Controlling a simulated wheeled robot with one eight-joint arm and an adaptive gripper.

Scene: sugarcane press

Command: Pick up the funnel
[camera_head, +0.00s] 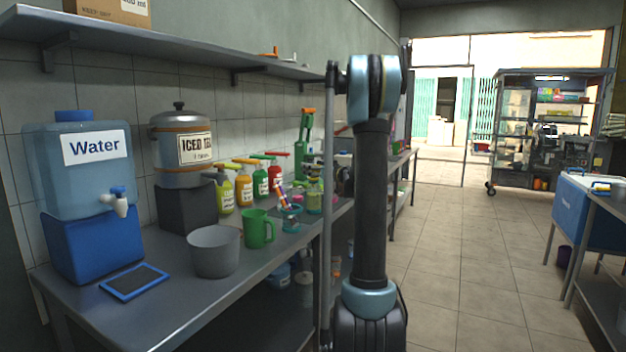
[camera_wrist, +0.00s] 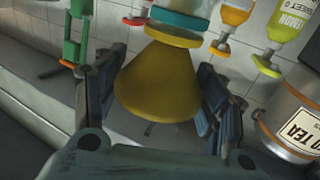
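In the wrist view a dull yellow cone (camera_wrist: 157,84), which looks like the funnel, is near the middle, its wide end toward the camera. A yellow rim and a teal band show at its narrow end. My gripper (camera_wrist: 162,85) is open, with one dark finger on each side of the cone. The left finger looks a little apart from it; whether the right finger touches it I cannot tell. In the head view my arm stands upright in front of the counter, and I cannot make out the funnel or my fingertips.
The steel counter (camera_head: 165,312) holds a water dispenser (camera_head: 80,175), an iced tea pot (camera_head: 183,150), a grey bucket (camera_head: 214,251), a green mug (camera_head: 258,228) and several syrup bottles (camera_head: 244,186). A shelf (camera_head: 130,42) runs above. The tiled floor (camera_head: 470,260) to the right is clear.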

